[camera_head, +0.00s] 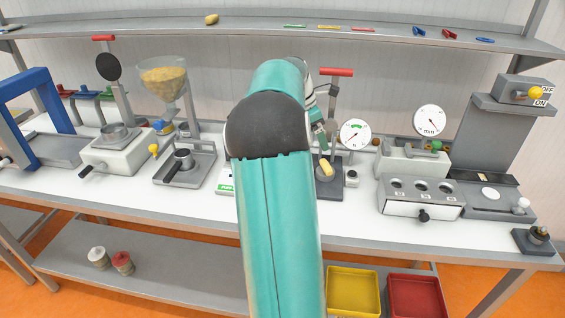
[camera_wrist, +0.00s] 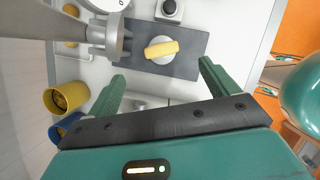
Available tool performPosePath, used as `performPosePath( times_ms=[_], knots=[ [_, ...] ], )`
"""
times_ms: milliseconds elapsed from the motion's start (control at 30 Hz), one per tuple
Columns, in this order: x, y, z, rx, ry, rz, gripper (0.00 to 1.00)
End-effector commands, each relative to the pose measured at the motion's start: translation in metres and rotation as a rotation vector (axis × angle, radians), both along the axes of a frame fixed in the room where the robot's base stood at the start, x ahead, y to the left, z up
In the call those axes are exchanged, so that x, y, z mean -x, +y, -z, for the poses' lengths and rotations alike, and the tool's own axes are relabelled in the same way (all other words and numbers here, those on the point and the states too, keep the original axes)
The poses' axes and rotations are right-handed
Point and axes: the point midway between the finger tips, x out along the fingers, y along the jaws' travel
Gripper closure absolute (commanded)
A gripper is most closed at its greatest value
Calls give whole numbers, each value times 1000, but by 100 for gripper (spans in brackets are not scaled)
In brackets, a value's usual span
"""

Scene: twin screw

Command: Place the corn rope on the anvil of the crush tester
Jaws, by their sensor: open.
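The corn rope (camera_head: 326,168), a short yellow cylinder, lies on its side at the crush tester in the head view. In the wrist view the corn rope (camera_wrist: 161,49) rests across the round pale anvil (camera_wrist: 167,60) on the dark base plate (camera_wrist: 192,68). The crush tester has a red lever handle (camera_head: 336,72) and a dial (camera_head: 355,134). Its grey press head (camera_wrist: 113,38) is beside the rope, to the left in the wrist view. My gripper (camera_wrist: 161,70) is open, its green fingers apart from the rope with nothing between them. My arm hides part of the tester in the head view.
A yellow cup (camera_wrist: 66,98) and a blue cup stand left of the plate in the wrist view. A block with a black knob (camera_wrist: 169,8) sits beside the rope. Left are a hopper (camera_head: 163,78) and scale; right is another gauge (camera_head: 429,121). Trays are below.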

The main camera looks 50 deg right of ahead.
Motion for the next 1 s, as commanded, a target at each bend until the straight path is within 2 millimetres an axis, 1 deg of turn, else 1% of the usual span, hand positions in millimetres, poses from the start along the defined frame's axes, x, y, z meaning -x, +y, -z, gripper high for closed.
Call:
performPosePath(
  times_ms=[167, 233, 267, 367, 467, 500, 533, 567, 600, 667, 700, 767, 800, 867, 900, 967, 1000],
  knots=[
    [-1, 1, -1, 0, -2, 1, 14],
    [-5, 7, -3, 3, -18, 7, 14],
    [-7, 13, -6, 6, -31, 14, 14],
    [-24, 45, -16, 14, -108, 51, 14],
    [-45, 98, -31, 12, -223, 116, 14],
    [-52, 122, -36, 9, -272, 147, 14],
    [-57, 140, -40, 3, -306, 169, 14],
    [-61, 159, -44, -4, -341, 191, 14],
    [-66, 183, -48, -15, -385, 222, 14],
    [-70, 221, -54, -34, -448, 268, 14],
    [-71, 245, -56, -50, -486, 297, 14],
    [-71, 283, -60, -77, -540, 343, 14],
    [-69, 306, -62, -95, -575, 374, 14],
    [-63, 342, -63, -125, -620, 419, 14],
    [-58, 365, -62, -148, -649, 450, 14],
    [-48, 398, -61, -181, -687, 498, 14],
    [-41, 420, -59, -204, -711, 528, 14]
  ],
)
